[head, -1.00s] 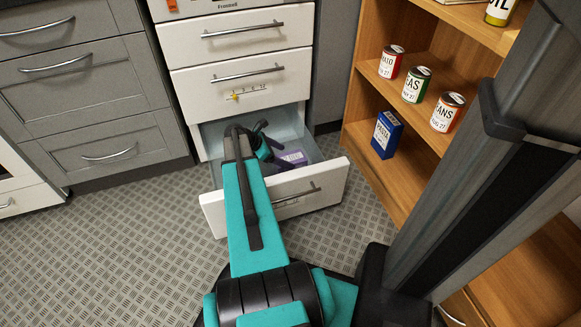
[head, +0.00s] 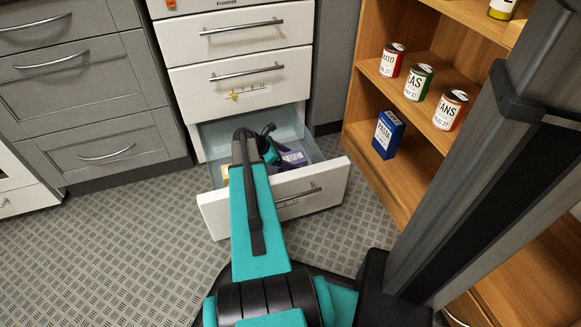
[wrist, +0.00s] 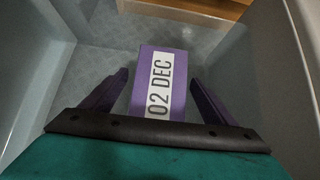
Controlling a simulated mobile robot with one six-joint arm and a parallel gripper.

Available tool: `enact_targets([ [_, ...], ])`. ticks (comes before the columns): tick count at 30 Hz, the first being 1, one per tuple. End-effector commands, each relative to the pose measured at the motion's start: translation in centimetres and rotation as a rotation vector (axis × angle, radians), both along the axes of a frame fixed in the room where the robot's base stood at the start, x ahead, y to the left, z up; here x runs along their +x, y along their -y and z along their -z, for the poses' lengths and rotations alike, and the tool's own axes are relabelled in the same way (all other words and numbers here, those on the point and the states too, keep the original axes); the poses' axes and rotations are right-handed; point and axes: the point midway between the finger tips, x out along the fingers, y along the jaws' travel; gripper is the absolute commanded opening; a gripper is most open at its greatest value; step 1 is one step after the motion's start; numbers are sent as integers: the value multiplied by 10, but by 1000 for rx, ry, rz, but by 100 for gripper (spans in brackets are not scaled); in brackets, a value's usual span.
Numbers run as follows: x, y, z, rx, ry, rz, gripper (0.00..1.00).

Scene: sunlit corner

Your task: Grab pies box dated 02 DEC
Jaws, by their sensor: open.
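The purple pies box (wrist: 160,92) has a white label reading "02 DEC" and stands between my gripper's fingers in the wrist view. My gripper (wrist: 159,76) is open, with one finger on each side of the box and a visible gap to each. In the head view, the purple box (head: 292,158) is in the open bottom drawer (head: 225,208), on its right side. My gripper (head: 268,147) reaches into the drawer just left of the box; my arm hides part of the drawer.
A yellow item (head: 226,174) is partly visible at the drawer's left. The drawer's walls stand close around my gripper. A wooden shelf (head: 400,185) at the right holds several cans and a blue pasta box (head: 388,135). Floor at the left is clear.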

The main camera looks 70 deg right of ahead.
Motion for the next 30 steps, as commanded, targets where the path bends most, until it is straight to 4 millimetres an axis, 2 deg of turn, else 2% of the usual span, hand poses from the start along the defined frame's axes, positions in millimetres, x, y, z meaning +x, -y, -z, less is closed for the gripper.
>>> enact_targets([
  [3, 0, 0, 0, 0, 0, 0, 80],
  [15, 0, 0, 0, 0, 0, 0, 13],
  [18, 0, 0, -1, -1, 0, -1, 0],
  [30, 0, 0, -9, -1, 0, -1, 0],
])
